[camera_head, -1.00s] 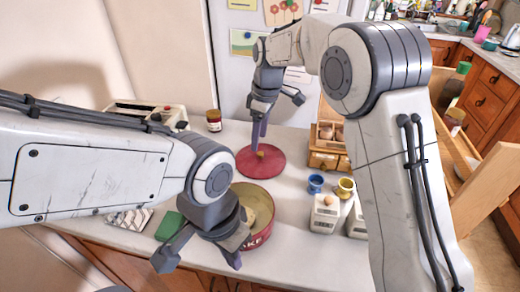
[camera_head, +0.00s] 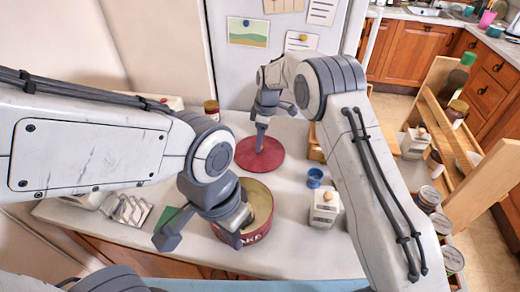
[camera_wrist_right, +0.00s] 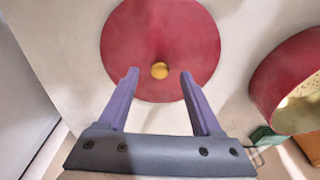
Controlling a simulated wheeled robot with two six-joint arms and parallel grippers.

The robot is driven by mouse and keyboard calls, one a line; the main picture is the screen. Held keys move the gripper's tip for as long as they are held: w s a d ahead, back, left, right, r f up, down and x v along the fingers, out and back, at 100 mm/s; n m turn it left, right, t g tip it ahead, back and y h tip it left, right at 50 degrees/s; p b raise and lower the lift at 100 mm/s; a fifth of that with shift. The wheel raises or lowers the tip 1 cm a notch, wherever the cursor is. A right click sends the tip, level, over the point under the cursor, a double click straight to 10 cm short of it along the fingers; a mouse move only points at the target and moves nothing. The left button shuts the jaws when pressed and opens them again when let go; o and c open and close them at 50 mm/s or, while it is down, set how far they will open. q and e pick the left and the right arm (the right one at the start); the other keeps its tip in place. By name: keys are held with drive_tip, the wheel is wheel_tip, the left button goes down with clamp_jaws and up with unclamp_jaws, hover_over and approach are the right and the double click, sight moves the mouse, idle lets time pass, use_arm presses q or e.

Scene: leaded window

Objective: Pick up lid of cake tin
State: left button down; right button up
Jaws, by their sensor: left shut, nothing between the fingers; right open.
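The cake tin lid is a red disc (camera_head: 275,160) lying flat on the pale counter behind the tin. I cannot tell whether the fingers touch. The red cake tin (camera_head: 256,237) stands open and lidless in front of the lid; it also shows in the right wrist view (camera_wrist_right: 262,85). My left gripper (camera_head: 205,236) is shut and empty beside the tin.
A blue cup (camera_head: 314,178) and a cream canister (camera_head: 325,208) stand right of the tin. A jar (camera_head: 211,108) stands behind the lid, left. A metal rack (camera_head: 130,210) and a green item (camera_head: 172,217) lie left of the tin. My right arm hides part of the right side.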

drive_tip(key=shift+f, duration=0.9)
clamp_jaws()
